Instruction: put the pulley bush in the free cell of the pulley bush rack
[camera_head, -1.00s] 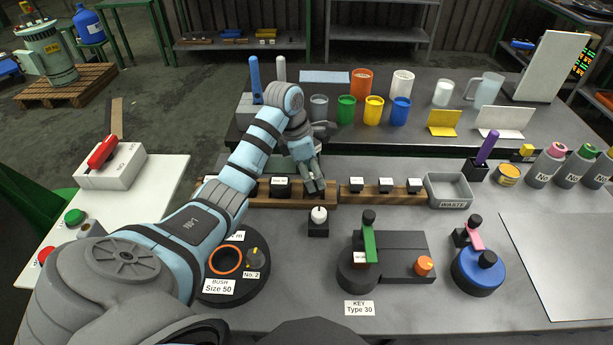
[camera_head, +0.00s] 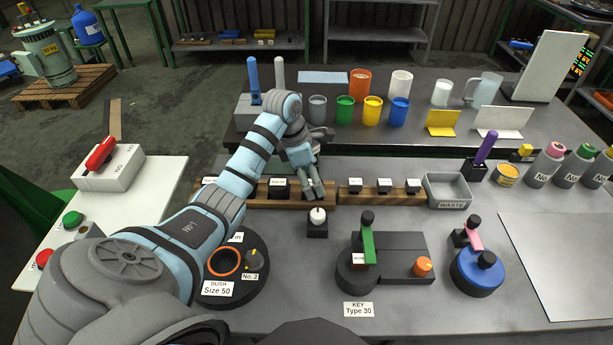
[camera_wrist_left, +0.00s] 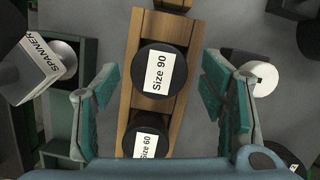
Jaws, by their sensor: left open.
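The wooden pulley bush rack (camera_head: 240,201) lies on the near table in the head view, partly behind my left arm. In the left wrist view the rack (camera_wrist_left: 149,30) runs up the picture. A black pulley bush marked Size 90 (camera_wrist_left: 144,72) sits in it, and one marked Size 60 (camera_wrist_left: 132,143) sits just below. My left gripper (camera_head: 313,197) is at the rack's right end. It is open, with its fingers (camera_wrist_left: 160,90) on both sides of the Size 90 bush and visible gaps to it. My right gripper is out of view.
A white-topped knob (camera_head: 318,216) stands just in front of the rack's right end. A second rack with small white-topped blocks (camera_head: 384,186) and a WASTE bin (camera_head: 449,190) are to the right. A round station (camera_head: 232,290) with an orange ring carries the label BUSH Size 50.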

